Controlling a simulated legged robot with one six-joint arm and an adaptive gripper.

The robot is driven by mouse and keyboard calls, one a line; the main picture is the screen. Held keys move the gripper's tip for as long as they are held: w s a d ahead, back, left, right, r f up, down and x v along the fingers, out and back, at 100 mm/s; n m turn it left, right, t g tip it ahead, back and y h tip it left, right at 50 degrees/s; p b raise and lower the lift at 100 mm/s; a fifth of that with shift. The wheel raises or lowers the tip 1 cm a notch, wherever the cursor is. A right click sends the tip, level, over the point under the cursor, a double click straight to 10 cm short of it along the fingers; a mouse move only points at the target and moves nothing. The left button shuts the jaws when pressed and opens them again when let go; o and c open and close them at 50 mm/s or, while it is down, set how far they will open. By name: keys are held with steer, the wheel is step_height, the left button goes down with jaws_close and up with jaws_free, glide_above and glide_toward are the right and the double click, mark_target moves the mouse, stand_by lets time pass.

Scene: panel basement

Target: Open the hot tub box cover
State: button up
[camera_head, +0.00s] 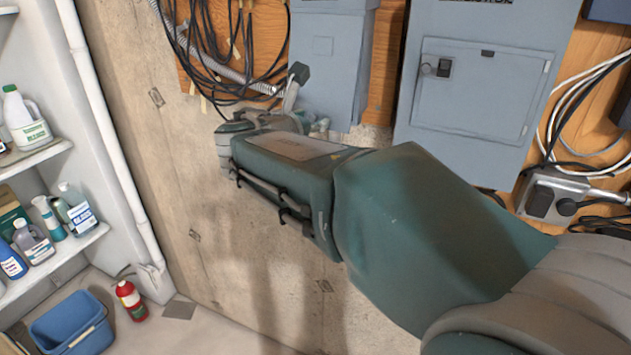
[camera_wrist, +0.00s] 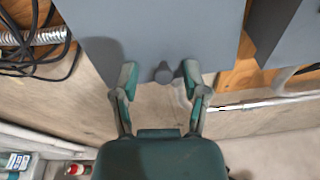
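A grey box (camera_head: 322,60) hangs on the wall at upper middle in the head view, and I take it as the hot tub box, though no label is readable. A grey box face (camera_wrist: 165,30) fills the top of the wrist view. A small dark grey knob or tab (camera_wrist: 163,73) shows at its lower edge. My gripper (camera_wrist: 159,76) is open, with one finger on each side of the knob; I cannot tell whether they touch it. In the head view my gripper (camera_head: 297,90) is at the box's lower left, partly hidden by my arm.
A larger grey panel (camera_head: 475,90) with a latched door hangs to the right. Black cables (camera_head: 225,50) hang at the left. A grey switch box (camera_head: 552,195) is at lower right. Shelves of bottles (camera_head: 45,160), a blue bucket (camera_head: 72,325) and a fire extinguisher (camera_head: 130,300) stand left.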

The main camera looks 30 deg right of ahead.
mark_target(318, 118)
steer(key=w+d, duration=0.1)
steer(key=d+f+t+h, duration=0.1)
steer(key=d, duration=0.1)
steer(key=shift+w, duration=0.4)
steer(key=shift+s+a+r+h, duration=0.1)
steer(key=shift+a+r+h, duration=0.05)
steer(key=shift+a+h, duration=0.15)
steer(key=v, duration=1)
steer(key=s+d+f+m+g+y, duration=0.2)
steer(key=s+d+f+m+g, duration=0.1)
steer(key=s+f+m, duration=0.3)
steer(key=shift+s+f+g+y, duration=0.15)
steer(key=shift+g+y, duration=0.15)
steer(key=shift+d, duration=0.1)
